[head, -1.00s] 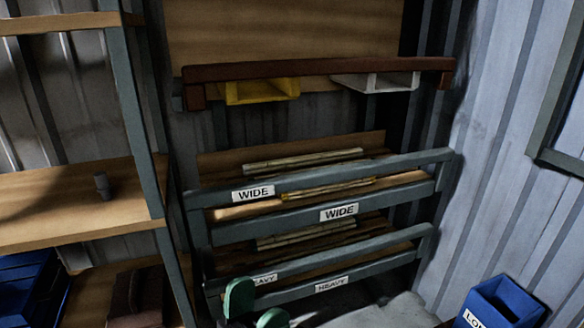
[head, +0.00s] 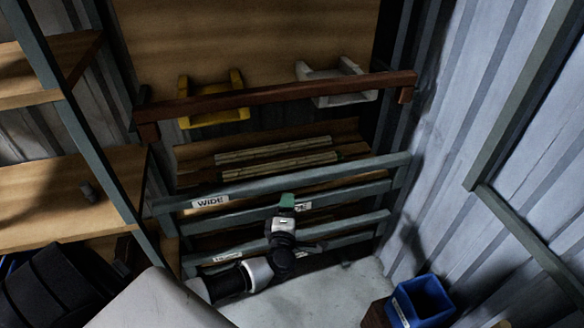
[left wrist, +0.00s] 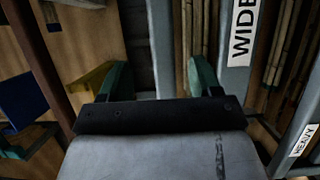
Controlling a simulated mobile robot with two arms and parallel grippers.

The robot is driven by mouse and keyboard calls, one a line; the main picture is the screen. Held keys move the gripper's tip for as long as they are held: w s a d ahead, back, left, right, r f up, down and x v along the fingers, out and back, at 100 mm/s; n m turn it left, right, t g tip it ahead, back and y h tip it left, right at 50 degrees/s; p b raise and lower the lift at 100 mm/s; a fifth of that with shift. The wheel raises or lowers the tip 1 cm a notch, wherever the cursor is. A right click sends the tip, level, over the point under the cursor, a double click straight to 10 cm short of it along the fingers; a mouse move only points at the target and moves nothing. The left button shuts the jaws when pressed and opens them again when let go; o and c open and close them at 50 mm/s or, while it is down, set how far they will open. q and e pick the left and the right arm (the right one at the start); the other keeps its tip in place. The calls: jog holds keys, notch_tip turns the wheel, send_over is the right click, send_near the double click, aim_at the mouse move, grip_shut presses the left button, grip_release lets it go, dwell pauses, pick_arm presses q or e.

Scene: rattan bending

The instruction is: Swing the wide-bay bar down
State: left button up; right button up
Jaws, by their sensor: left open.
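The upper grey bar marked WIDE (head: 185,206) runs across the front of the rack, with its label near the left end. A lower grey bar, also marked WIDE (head: 303,207), lies below it, its label partly covered by my gripper. My left gripper (head: 287,203) is open in front of these bars, its green tips close to the upper bar's lower edge. In the left wrist view my gripper (left wrist: 160,80) has a grey bar (left wrist: 161,40) between its two green fingers, apart from both. The lower bar's WIDE label (left wrist: 241,35) is to their right. My right gripper is out of view.
Rattan poles (head: 275,150) lie behind the upper bar. A red-brown bar (head: 270,96) crosses above, before a yellow bin (head: 212,118) and a white bin (head: 337,82). A blue bin (head: 420,300) stands at the lower right. Wooden shelves (head: 50,185) are at the left.

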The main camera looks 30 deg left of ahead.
aim_at(292, 186)
pick_arm(q)
jog(key=b+x, duration=0.2)
jog(key=x, duration=0.9)
jog(key=shift+f, duration=0.2)
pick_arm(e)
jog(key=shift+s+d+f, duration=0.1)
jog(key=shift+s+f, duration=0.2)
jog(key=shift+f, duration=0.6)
pick_arm(q)
grip_shut()
